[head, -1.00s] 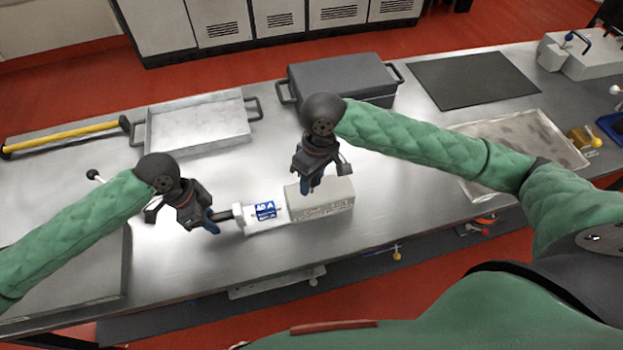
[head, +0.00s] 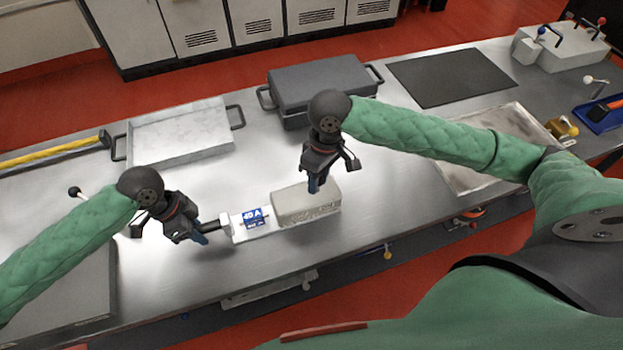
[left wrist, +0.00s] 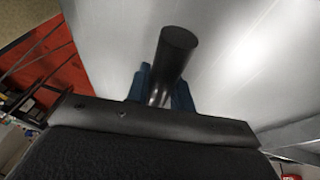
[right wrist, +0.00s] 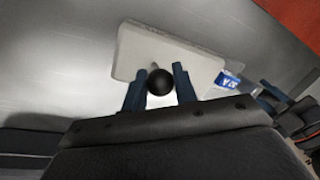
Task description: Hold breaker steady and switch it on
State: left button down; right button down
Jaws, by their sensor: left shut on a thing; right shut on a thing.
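My left gripper (head: 202,237) is shut on this handle; the left wrist view shows the black round bar (left wrist: 174,55) between the blue fingers. My right gripper (head: 316,186) points down over the block and is shut on a black ball knob (right wrist: 160,82), seen between its fingers in the right wrist view. The knob is hidden in the head view.
A metal tray (head: 180,157) and a dark grey lidded box (head: 325,80) stand behind the breaker. A black mat (head: 457,77) lies at the back right. The bench's front edge runs close below the breaker.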

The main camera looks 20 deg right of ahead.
pick_arm(q)
jog(key=shift+a+f, duration=0.1)
pick_arm(e)
jog(key=shift+d, duration=0.1)
jog(key=c, duration=1.1)
grip_release()
jog(key=shift+c, duration=0.2)
jog(key=shift+r, duration=0.15)
notch_tip(320, 180, up, 12)
jog(key=w+d, duration=0.1)
jog(key=d, duration=0.1)
jog(key=shift+f, duration=0.2)
jog(key=shift+w, duration=0.1)
pick_arm(q)
jog(key=c, duration=1.1)
grip_release()
jog(key=shift+c, duration=0.2)
pick_arm(e)
jog(key=shift+a, duration=0.1)
